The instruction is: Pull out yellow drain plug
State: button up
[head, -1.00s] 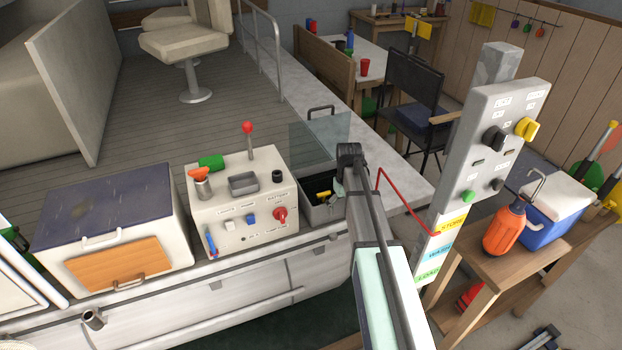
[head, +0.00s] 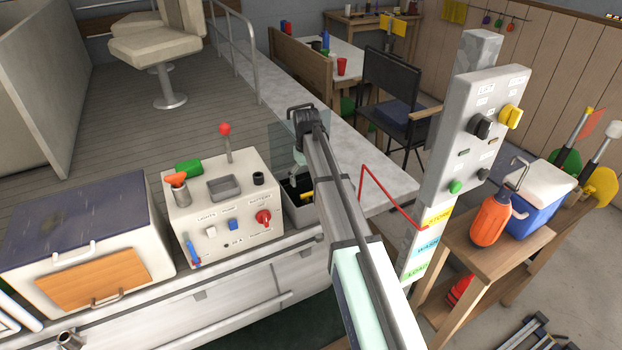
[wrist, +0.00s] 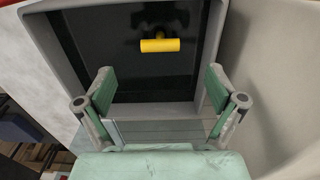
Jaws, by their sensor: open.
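The yellow drain plug (wrist: 160,45) is a short yellow bar handle on the dark floor of an open grey box (wrist: 211,60), near its far side in the wrist view. In the head view the plug (head: 307,196) shows small inside the box (head: 303,216), partly behind my arm. My gripper (wrist: 160,92) is open and empty. In the wrist view its two green-padded fingers are spread to either side, over the box's near part, with the plug beyond and between them. The plug is not touched. The fingertips are mostly hidden in the head view.
A clear panel (head: 286,141) stands at the back of the box. The white console (head: 222,205) with switches and a red-knobbed lever (head: 226,130) is just left. The grey control post (head: 468,140) and a bent red rod (head: 385,188) are to the right.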

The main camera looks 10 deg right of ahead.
aim_at(307, 196)
jog(key=shift+f+b, duration=1.45)
jog(key=shift+f, duration=1.1)
jog(key=shift+f+b, duration=0.4)
jog(key=shift+f, duration=1.35)
jog(key=c, duration=1.5)
jog(key=shift+c, duration=0.2)
jog(key=shift+r, duration=0.1)
jog(key=shift+r+p, duration=1.35)
jog(key=shift+r, duration=0.8)
